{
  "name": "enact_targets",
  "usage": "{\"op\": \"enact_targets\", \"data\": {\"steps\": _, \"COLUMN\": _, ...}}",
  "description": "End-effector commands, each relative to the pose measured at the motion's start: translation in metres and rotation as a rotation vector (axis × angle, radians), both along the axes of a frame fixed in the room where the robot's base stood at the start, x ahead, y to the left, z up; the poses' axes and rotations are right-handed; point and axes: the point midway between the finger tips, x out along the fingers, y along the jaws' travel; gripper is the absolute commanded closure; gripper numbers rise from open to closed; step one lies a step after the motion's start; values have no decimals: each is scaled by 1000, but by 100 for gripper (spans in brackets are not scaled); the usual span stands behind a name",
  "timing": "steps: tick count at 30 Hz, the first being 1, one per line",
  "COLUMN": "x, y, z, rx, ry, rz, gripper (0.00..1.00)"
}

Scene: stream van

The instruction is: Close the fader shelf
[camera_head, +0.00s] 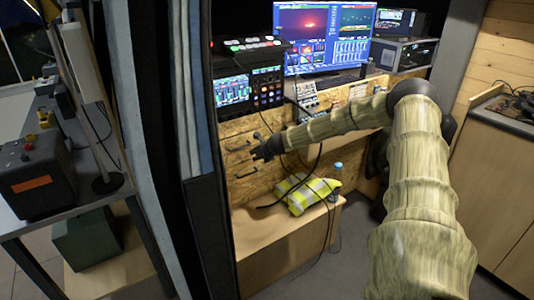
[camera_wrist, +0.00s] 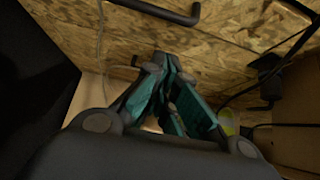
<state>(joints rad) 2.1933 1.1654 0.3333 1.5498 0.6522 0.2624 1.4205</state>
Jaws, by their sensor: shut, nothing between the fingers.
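I cannot tell for sure which part is the fader shelf. A small panel with faders (camera_head: 306,95) sits on the desk edge below the monitor. Under it is an oriented-strand-board front (camera_head: 240,185) with dark bar handles (camera_head: 247,174). My gripper (camera_head: 257,154) is in front of this board, close to the handles, and my arm reaches in from the right. In the wrist view my gripper's fingertips (camera_wrist: 160,66) are together and empty, pointing at the board (camera_wrist: 225,45). A dark bar handle (camera_wrist: 165,12) lies beyond the fingertips at the top. Contact with the board cannot be told.
Black cables (camera_head: 318,160) hang in front of the board. A dark door post (camera_head: 170,130) stands close on the left.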

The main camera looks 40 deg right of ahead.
Motion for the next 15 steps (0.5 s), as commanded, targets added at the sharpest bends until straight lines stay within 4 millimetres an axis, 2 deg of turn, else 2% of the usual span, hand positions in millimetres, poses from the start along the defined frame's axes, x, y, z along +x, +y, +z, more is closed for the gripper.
{"op": "enact_targets", "data": {"steps": 1, "x": -1, "y": 2, "z": 9, "rx": -1, "ry": -5, "rz": 1, "gripper": 100}}
{"op": "enact_targets", "data": {"steps": 15, "x": -27, "y": 14, "z": 36, "rx": -7, "ry": -4, "rz": 5, "gripper": 100}}
